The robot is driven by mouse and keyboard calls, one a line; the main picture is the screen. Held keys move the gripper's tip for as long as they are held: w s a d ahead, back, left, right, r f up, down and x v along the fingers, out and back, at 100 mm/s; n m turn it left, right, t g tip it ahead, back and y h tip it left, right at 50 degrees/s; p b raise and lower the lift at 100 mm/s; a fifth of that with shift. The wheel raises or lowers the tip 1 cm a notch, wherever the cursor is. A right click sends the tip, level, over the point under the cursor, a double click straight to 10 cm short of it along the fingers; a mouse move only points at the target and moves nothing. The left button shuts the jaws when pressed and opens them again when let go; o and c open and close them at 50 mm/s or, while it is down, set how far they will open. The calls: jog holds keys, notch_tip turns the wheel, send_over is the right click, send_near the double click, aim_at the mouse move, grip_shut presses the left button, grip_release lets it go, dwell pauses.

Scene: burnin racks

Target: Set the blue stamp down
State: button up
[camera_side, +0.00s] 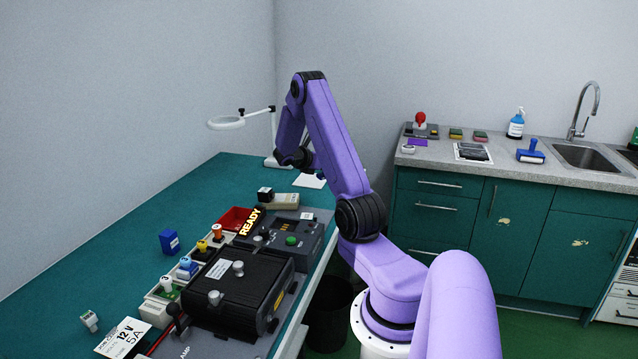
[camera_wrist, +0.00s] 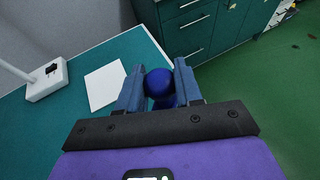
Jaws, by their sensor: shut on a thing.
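The blue stamp (camera_wrist: 159,84) shows in the wrist view as a dark blue round knob between the two fingers. My gripper (camera_wrist: 158,78) is shut on it. Beyond and below it are the edge of the green tabletop and the green floor. The stamp's lower part is hidden, and I cannot tell its exact height. In the side view my arm covers the gripper's fingers and the stamp. The wrist is above the far right part of the green table (camera_side: 165,191), near a white sheet (camera_side: 309,181), which also shows in the wrist view (camera_wrist: 105,85).
A row of small stamps, a red bin (camera_side: 234,219), a blue block (camera_side: 169,242) and a black machine (camera_side: 235,287) fill the near table. A ring lamp (camera_side: 227,123) stands at the back. Another blue stamp (camera_side: 531,152) is on the sink counter. The table's back left is clear.

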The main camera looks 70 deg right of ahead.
jog(key=d, duration=0.1)
jog(key=w+d+f, duration=0.2)
jog(key=shift+d, duration=0.4)
jog(key=d+f, duration=0.1)
jog(key=w+d+f, duration=0.1)
jog(key=f, duration=0.1)
jog(key=w+d+f, duration=0.1)
jog(key=d+f, duration=0.1)
jog(key=shift+w+f, duration=0.15)
jog(key=shift+f, duration=0.1)
jog(key=shift+w+d+f, duration=0.1)
jog(key=shift+f, duration=1.55)
jog(key=shift+f, duration=0.1)
jog(key=o, duration=1)
